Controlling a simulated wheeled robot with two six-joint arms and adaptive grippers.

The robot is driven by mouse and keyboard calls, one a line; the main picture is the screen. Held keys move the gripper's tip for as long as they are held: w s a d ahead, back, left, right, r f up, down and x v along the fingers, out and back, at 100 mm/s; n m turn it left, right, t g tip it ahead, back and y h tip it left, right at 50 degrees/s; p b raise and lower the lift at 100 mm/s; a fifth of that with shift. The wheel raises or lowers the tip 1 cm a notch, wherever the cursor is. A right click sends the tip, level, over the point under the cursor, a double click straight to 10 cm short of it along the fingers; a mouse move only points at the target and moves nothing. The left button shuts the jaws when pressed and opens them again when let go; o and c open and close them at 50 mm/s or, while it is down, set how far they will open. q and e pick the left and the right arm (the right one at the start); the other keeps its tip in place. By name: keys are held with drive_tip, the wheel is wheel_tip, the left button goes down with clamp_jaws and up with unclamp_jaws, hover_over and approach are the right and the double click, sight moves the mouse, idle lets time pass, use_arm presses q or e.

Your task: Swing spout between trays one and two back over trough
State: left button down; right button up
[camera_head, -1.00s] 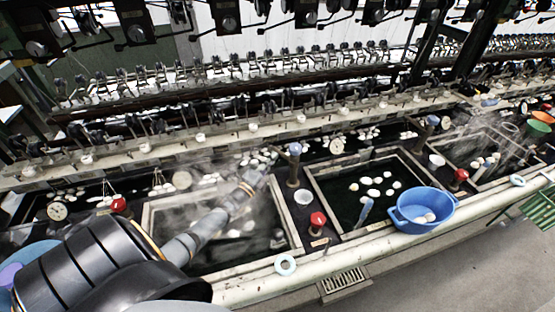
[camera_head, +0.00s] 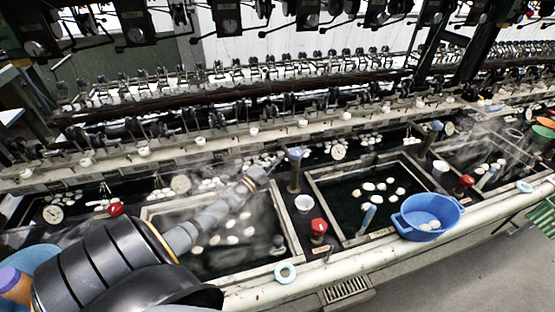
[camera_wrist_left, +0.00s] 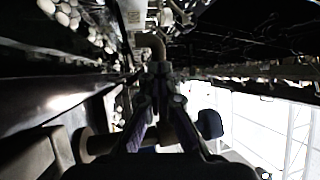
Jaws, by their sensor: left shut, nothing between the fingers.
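The spout's brown post with a blue-grey knob (camera_head: 295,172) stands between the left tray (camera_head: 150,222) and the middle tray (camera_head: 345,238). The dark trough (camera_head: 330,150) with floating white cocoons runs behind the trays. My left gripper (camera_head: 272,163) reaches over the left tray, its tip just left of the knob. In the left wrist view its fingers (camera_wrist_left: 160,75) come together, shut and empty. A bent brownish pipe (camera_wrist_left: 151,43), apparently the spout, lies just ahead of the tips; I cannot tell whether they touch. My right gripper is not in view.
A blue basin (camera_head: 430,216) sits on the front ledge. Red-knobbed valves (camera_head: 319,227) and a white cup (camera_head: 304,203) stand between the trays. A pale ring (camera_head: 285,273) lies on the ledge. Steam drifts over the trays. Reeling machinery (camera_head: 270,85) fills the back.

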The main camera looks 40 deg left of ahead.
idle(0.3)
use_arm(q)
wheel_tip(320, 180, up, 10)
idle(0.4)
